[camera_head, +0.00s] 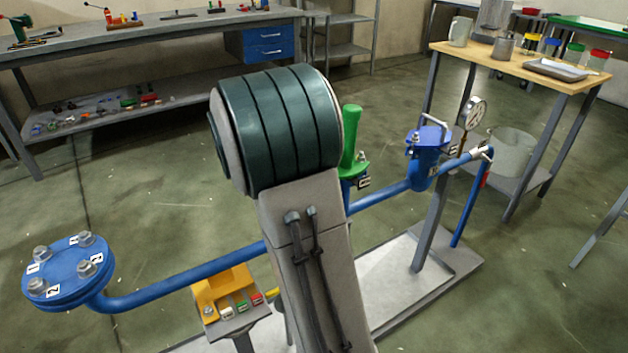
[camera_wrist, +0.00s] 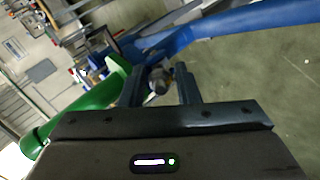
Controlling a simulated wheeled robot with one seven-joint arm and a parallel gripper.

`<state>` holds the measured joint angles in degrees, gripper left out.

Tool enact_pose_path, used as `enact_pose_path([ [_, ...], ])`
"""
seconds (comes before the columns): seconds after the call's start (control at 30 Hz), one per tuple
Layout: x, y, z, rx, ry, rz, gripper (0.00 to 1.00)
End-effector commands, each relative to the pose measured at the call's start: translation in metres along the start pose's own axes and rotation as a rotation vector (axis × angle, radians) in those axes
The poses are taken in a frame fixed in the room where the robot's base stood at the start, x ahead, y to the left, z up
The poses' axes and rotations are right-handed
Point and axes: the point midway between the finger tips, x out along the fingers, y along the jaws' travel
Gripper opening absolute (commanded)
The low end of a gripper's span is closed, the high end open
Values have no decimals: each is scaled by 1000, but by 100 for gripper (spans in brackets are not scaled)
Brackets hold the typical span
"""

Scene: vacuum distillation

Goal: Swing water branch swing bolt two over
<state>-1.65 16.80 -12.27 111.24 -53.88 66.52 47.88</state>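A blue water pipe (camera_head: 185,283) runs across the head view, with a green upright valve lever (camera_head: 350,140) near its middle. A blue capped housing (camera_head: 428,142) with small bolts and a handle stands on the pipe further right. I cannot read which bolt is number two. My gripper is hidden behind my arm in the head view. In the wrist view my gripper (camera_wrist: 160,88) has its two fingers apart. A small grey rounded metal piece (camera_wrist: 158,80) shows between or just beyond them; contact is unclear. The green lever (camera_wrist: 92,100) is close on the left.
A blue flange (camera_head: 68,270) with numbered bolts is at the left. A yellow block (camera_head: 225,290) with coloured tags sits below the pipe. A pressure gauge (camera_head: 474,112) stands by the housing. A wooden table (camera_head: 500,62) and a grey workbench (camera_head: 150,45) stand behind.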

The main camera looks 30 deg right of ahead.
Motion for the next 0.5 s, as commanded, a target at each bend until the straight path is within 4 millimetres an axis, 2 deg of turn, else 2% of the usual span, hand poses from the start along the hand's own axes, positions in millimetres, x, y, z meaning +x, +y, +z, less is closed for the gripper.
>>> enact_pose_path([
  [0.27, 3, -8, 3, 5, 27, 71, 30],
  [0.5, 8, -21, 8, 25, 109, 268, 30],
])
